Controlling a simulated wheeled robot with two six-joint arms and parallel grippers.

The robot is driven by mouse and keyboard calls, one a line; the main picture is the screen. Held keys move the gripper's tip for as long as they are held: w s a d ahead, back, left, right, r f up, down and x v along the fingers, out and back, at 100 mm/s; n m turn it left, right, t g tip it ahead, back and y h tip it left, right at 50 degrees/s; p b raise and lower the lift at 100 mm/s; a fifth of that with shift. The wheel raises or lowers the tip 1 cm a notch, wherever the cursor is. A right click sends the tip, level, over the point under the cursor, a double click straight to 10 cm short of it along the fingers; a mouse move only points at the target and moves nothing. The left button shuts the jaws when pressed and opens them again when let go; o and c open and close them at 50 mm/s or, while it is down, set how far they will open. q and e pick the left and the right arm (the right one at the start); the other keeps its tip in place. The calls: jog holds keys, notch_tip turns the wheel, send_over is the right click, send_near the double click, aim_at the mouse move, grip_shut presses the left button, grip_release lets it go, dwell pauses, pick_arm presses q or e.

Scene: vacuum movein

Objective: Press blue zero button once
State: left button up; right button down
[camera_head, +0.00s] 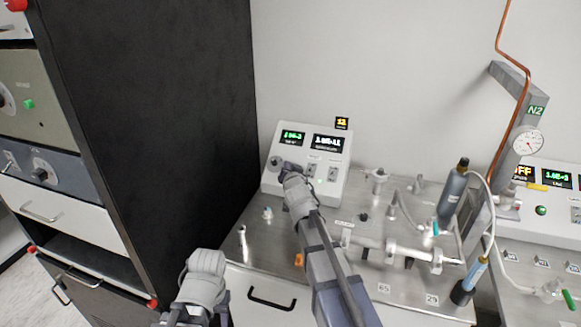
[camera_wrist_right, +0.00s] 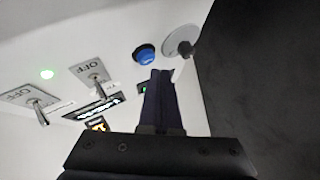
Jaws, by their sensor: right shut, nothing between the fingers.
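The blue button (camera_wrist_right: 145,54) is a round blue cap on a dark collar, on the pale control panel in the right wrist view. My right gripper (camera_wrist_right: 160,74) is shut and empty. Its fingertips are just below the button in that view; I cannot tell whether they touch it. In the head view my right gripper (camera_head: 285,167) is in front of the white control box (camera_head: 340,178), below its lit displays, and the blue button is hidden there. Part of my left arm shows at the bottom of the head view, but its gripper cannot be made out.
A black cabinet (camera_head: 150,110) stands to the left. Metal pipework (camera_head: 405,252) and a dark cylinder (camera_head: 454,190) crowd the bench to the right.

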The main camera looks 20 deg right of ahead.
jog(key=r+p, duration=0.1)
jog(key=s+a+r+p, duration=0.1)
jog(key=s+r+p, duration=0.1)
jog(key=r+p, duration=0.1)
jog(key=shift+s+a, duration=0.25)
jog(key=shift+a, duration=0.1)
jog(key=shift+f, duration=0.1)
dwell(0.7)
